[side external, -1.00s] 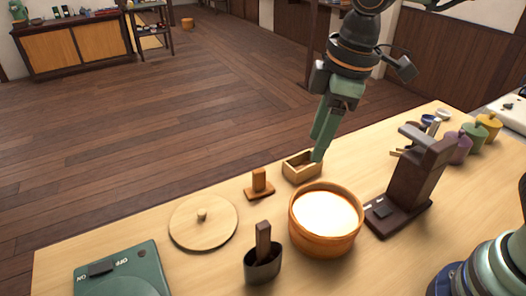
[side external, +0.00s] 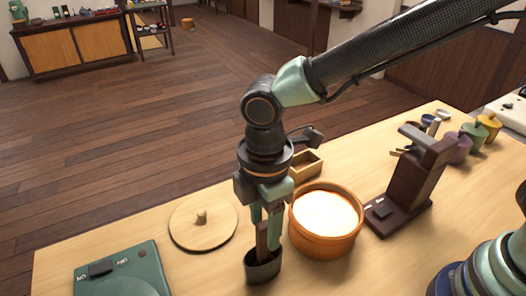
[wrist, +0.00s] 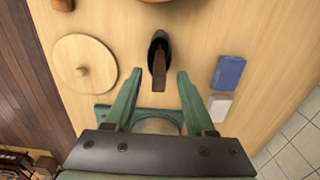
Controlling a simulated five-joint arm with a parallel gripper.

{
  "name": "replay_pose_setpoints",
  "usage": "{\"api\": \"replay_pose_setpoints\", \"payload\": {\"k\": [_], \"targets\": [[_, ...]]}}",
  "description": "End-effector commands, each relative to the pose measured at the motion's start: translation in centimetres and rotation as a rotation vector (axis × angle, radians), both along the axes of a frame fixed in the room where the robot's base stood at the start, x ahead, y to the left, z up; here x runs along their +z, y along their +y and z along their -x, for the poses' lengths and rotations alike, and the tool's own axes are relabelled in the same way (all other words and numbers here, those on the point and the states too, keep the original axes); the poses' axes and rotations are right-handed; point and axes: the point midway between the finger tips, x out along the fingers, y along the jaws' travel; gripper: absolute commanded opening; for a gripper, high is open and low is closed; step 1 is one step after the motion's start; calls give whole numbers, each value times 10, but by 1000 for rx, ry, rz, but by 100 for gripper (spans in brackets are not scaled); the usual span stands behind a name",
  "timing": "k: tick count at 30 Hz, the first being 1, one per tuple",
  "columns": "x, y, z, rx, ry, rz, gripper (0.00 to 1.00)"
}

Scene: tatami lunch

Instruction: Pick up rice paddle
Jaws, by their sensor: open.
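The rice paddle (side external: 262,238) stands upright in a dark oval holder (side external: 262,270), with only its brown wooden handle showing; its lower end is hidden inside. My gripper (side external: 266,230) points down over the holder, its green fingers open on either side of the handle. In the wrist view, the handle (wrist: 159,75) lies between the two spread fingertips (wrist: 160,74), with a gap visible on each side. The holder (wrist: 157,42) shows just beyond them.
The round wooden tub of rice (side external: 324,240) stands close right of my gripper. A round lid (side external: 185,224) and a green scale (side external: 125,274) are at left. A small wooden box (side external: 307,164) and dark stand (side external: 408,185) are farther right. The wrist view shows a blue block (wrist: 229,72).

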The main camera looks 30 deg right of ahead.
Motion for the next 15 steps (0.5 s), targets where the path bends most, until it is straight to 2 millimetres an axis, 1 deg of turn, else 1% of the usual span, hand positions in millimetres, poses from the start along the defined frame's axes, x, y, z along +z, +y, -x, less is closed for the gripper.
{"api": "replay_pose_setpoints", "payload": {"k": [4, 9, 12, 15], "targets": [[-14, 0, 0, -1, 3, 3, 55], [-39, 1, -1, -1, 4, 4, 55], [-49, 1, -1, -1, 3, 3, 55], [-53, 2, -1, -1, 0, 0, 55]]}}
